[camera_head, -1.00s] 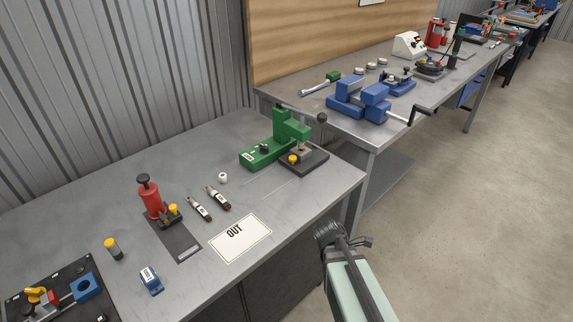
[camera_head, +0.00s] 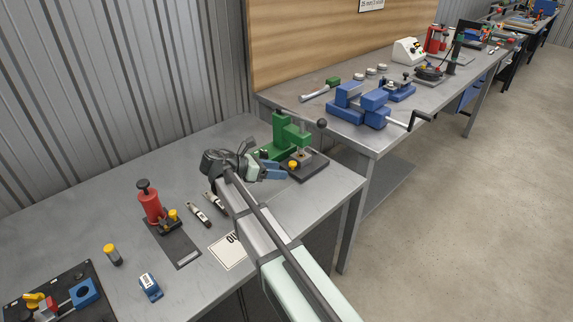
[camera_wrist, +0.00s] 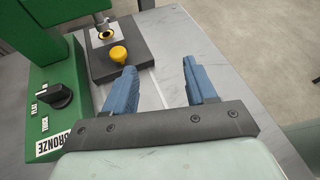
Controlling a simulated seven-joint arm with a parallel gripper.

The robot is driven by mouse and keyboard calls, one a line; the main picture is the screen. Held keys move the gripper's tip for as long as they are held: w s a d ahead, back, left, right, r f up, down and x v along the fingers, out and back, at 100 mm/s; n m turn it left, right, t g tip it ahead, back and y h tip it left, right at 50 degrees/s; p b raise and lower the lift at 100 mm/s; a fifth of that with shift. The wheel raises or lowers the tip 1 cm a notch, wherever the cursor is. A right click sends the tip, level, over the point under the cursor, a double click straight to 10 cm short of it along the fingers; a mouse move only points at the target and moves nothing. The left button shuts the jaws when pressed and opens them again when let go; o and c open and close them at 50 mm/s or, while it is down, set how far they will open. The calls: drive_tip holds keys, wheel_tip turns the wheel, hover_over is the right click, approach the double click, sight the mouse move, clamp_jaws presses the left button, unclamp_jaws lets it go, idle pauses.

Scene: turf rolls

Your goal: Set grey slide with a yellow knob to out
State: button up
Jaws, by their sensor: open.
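The dark grey slide (camera_head: 312,168) sits under the green press (camera_head: 283,135) on the near bench. Its yellow knob (camera_head: 293,164) stands on its near-left part, and it also shows in the wrist view (camera_wrist: 118,54). My gripper (camera_head: 280,170) is open, its blue fingers close to the knob. In the wrist view my gripper (camera_wrist: 159,66) has the knob just beyond and left of the left finger, not between the fingers. The press's ram is over the slide.
A red press (camera_head: 151,205) with another yellow knob (camera_head: 173,214) stands to the left. Pens (camera_head: 200,214), a yellow-capped bottle (camera_head: 112,253) and a blue block (camera_head: 150,286) lie nearby. The green press has a black dial (camera_wrist: 54,96) and a BRONZE label (camera_wrist: 54,145).

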sight(286, 164)
drive_tip(key=w+a+t, duration=0.2)
drive_tip(key=w+a, duration=0.1)
drive_tip(key=a, duration=0.4)
drive_tip(key=shift+y, duration=0.3)
drive_tip(key=x, duration=1.3)
drive_tip(key=shift+s+d+r, duration=0.1)
drive_tip(key=shift+s+r, duration=0.05)
clamp_jaws()
